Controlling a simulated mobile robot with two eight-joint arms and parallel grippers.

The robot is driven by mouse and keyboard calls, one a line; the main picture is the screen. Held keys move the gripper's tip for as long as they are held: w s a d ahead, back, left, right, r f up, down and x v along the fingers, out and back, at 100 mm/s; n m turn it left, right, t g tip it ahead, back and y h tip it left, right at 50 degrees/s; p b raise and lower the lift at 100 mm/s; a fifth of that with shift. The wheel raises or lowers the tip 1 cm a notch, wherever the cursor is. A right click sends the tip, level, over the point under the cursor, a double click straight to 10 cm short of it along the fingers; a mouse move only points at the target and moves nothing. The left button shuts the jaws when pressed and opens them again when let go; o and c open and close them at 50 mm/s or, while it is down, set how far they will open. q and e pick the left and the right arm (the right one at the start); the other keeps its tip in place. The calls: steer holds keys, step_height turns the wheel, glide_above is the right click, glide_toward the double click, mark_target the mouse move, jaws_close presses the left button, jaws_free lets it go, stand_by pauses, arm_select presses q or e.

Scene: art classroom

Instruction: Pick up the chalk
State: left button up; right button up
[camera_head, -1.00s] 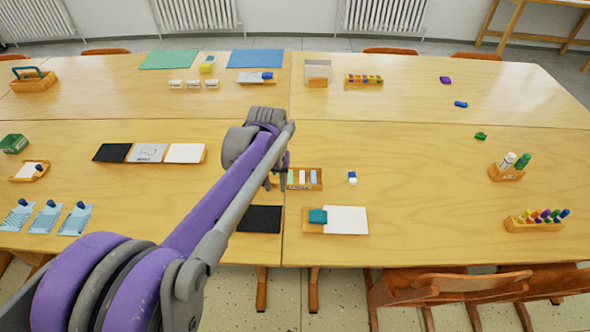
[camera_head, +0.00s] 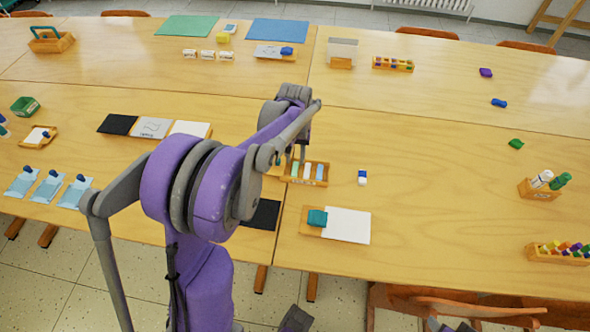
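The chalk sits as several pale green, white and blue sticks (camera_head: 308,170) upright in a small wooden tray (camera_head: 316,183) near the middle of the front table. My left gripper (camera_head: 289,160) hangs at the tray's left end, partly hidden by its own wrist. Its fingers look apart, and I see nothing between them. Whether they touch the tray cannot be told. The wrist covers the tray's left part.
A blue-and-white eraser (camera_head: 362,178) lies right of the tray. A white sheet with a teal block (camera_head: 317,217) lies in front, beside a black sheet (camera_head: 262,214). The table centre-right is clear.

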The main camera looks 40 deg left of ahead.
mark_target(295, 168)
arm_select(q)
step_height(295, 168, down, 4)
steer(key=shift+s+f, duration=0.1)
jaws_close()
